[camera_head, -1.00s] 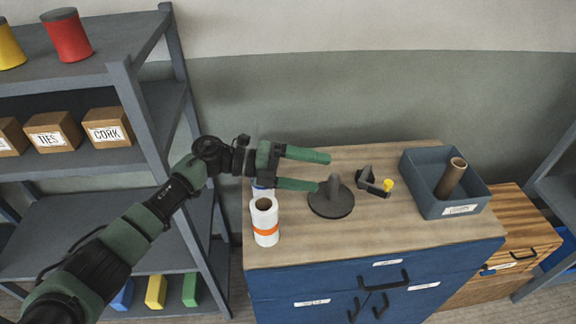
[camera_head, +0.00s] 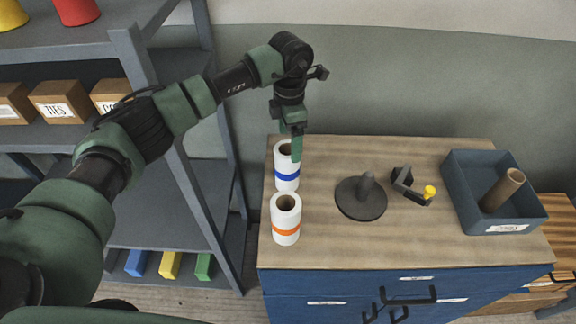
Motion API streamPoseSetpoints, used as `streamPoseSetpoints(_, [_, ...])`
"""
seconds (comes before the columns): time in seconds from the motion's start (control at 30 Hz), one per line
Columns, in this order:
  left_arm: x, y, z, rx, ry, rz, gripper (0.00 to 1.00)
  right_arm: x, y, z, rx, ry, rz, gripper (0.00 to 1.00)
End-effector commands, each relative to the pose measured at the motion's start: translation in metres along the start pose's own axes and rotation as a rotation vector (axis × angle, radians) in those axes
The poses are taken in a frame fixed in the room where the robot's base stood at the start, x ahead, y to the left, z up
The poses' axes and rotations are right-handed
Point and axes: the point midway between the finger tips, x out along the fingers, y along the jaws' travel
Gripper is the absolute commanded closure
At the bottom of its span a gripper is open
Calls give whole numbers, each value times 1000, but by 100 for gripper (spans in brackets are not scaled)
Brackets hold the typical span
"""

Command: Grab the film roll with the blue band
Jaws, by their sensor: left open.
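The film roll with the blue band (camera_head: 286,178) is a white upright roll with an open brown core. It stands at the back left of the wooden cabinet top. My left gripper (camera_head: 296,155) points down at the top of this roll and is open. One green finger shows in front of the roll's upper right side; the other finger is hard to make out. I cannot tell whether the finger touches the roll. My right gripper is not in view.
A white roll with an orange band (camera_head: 286,220) stands just in front of the blue-banded one. To the right are a dark round stand (camera_head: 361,200), a tape dispenser with a yellow knob (camera_head: 410,186) and a grey bin (camera_head: 462,190) holding a brown tube (camera_head: 503,190). A grey shelf (camera_head: 170,150) rises at left.

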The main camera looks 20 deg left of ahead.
Motion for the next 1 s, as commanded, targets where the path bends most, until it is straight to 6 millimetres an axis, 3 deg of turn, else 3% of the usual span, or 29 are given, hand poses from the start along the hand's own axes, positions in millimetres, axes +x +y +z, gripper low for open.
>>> streamPoseSetpoints(0.37, [38,-5,-5,0,2,-2,14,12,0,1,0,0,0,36])
streamPoseSetpoints(0.6, [74,-9,-10,-1,0,-2,14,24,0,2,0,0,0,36])
streamPoseSetpoints(0.87, [75,-9,-10,-1,0,-1,14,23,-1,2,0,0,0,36])
streamPoseSetpoints(1.0, [75,-9,-10,-1,0,-1,53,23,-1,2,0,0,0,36])
